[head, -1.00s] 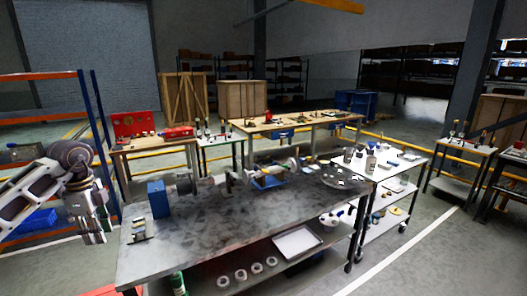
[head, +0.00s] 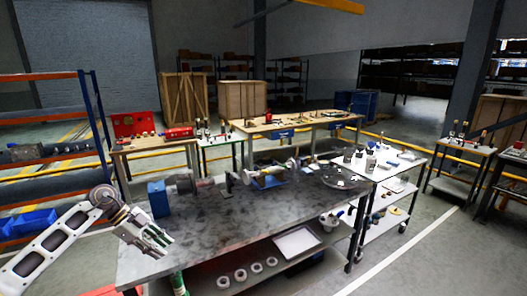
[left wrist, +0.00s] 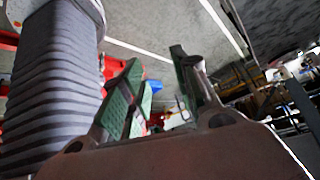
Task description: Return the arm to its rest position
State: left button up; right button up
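My left arm comes in from the left in the head view, bent at a white and grey joint. My left gripper (head: 161,243) is in front of the left end of the grey metal workbench (head: 220,232) and hides part of its top. I cannot tell how high above the top it is. In the left wrist view the gripper's two green-padded fingers (left wrist: 160,88) stand apart with nothing held between them. My right gripper is not in view.
A blue block (head: 158,198) and a pump assembly (head: 190,184) stand along the workbench's back edge. A glass dish (head: 342,178) is at its right end. An orange and blue rack (head: 50,118) stands at the left. The workbench's front middle is clear.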

pick_arm(q)
jog(key=w+d+f+n+t+h, duration=0.2)
jog(key=w+d+f+t+h, duration=0.15)
jog(key=f, duration=0.45)
jog(key=w+d+f+n+t+h, duration=0.2)
jog(key=w+d+f+t+h, duration=0.15)
jog(key=f, duration=0.45)
jog(key=s+a+f+n+t+y, duration=0.2)
jog(key=s+f+n+y, duration=0.1)
jog(key=f, duration=0.6)
jog(key=s+a+f+n+t+y, duration=0.1)
jog(key=s+a+f+n+y, duration=0.15)
jog(key=f, duration=0.55)
jog(key=s+a+f+n+t+y, duration=0.1)
jog(key=s+f+n+t+y, duration=0.2)
jog(key=f, duration=0.6)
jog(key=s+f+n+g+y, duration=0.3)
jog(key=s+f+g+y, duration=0.3)
jog(key=s+f, duration=1.5)
jog(key=s+d+f+g, duration=0.1)
jog(key=s+f+g, duration=0.1)
jog(key=s, duration=0.8)
jog(key=s+d+f+g, duration=0.2)
jog(key=s, duration=0.8)
jog(key=s+d+f+n+g, duration=0.1)
jog(key=s+d+f+g, duration=0.1)
jog(key=s, duration=0.8)
jog(key=shift+f+g, duration=0.3)
jog(key=shift+f, duration=0.3)
